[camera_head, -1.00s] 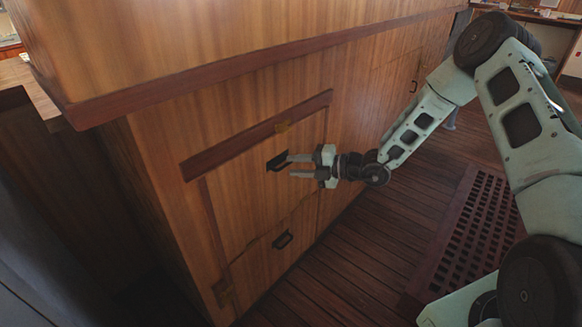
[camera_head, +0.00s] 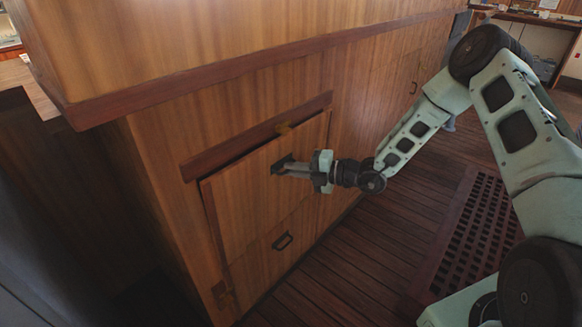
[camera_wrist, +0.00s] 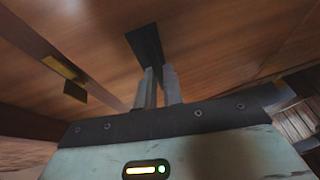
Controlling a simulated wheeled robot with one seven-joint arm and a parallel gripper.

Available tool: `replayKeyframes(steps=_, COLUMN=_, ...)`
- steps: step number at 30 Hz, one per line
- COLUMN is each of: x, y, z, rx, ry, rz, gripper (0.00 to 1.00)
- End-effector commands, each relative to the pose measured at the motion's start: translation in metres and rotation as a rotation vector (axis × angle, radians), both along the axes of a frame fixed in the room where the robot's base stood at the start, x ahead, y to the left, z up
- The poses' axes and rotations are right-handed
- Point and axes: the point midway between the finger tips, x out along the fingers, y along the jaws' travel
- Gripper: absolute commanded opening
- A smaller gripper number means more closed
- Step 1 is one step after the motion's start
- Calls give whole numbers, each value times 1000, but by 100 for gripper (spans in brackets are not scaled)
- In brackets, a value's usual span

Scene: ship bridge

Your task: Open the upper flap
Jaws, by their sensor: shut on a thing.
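The upper flap (camera_head: 248,195) is a wooden panel in the side of the cabinet. Its top edge stands slightly out from the frame, with a dark gap under the red-brown trim strip (camera_head: 255,139). My gripper (camera_head: 286,169) is shut on the flap's dark handle (camera_head: 279,163), near the upper right part of the panel. In the wrist view both fingers (camera_wrist: 157,88) meet at the dark handle plate (camera_wrist: 145,45). The fingers hide part of the handle. A brass catch (camera_head: 284,127) sits at the trim strip.
A lower panel with a dark handle (camera_head: 283,241) is below the flap, and a brass hinge (camera_head: 222,294) is at its lower left. The cabinet's overhanging ledge (camera_head: 200,78) runs above. The plank floor (camera_head: 335,262) in front is clear, with a grating (camera_head: 466,235) to the right.

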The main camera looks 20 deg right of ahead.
Motion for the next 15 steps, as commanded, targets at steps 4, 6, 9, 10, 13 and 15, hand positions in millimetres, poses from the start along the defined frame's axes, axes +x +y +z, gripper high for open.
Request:
replayKeyframes(steps=4, x=-30, y=-19, z=-16, rx=70, ry=-100, rz=-9, gripper=0)
replayKeyframes(steps=6, x=-43, y=-27, z=-23, rx=100, ry=-153, rz=-10, gripper=0)
replayKeyframes(steps=9, x=-59, y=-36, z=-32, rx=139, ry=-225, rz=-10, gripper=0)
replayKeyframes(steps=10, x=-63, y=-38, z=-35, rx=149, ry=-245, rz=-9, gripper=0)
replayKeyframes(steps=13, x=-74, y=-44, z=-42, rx=176, ry=-297, rz=-8, gripper=0)
replayKeyframes(steps=15, x=-79, y=-46, z=-44, rx=188, ry=-318, rz=-6, gripper=0)
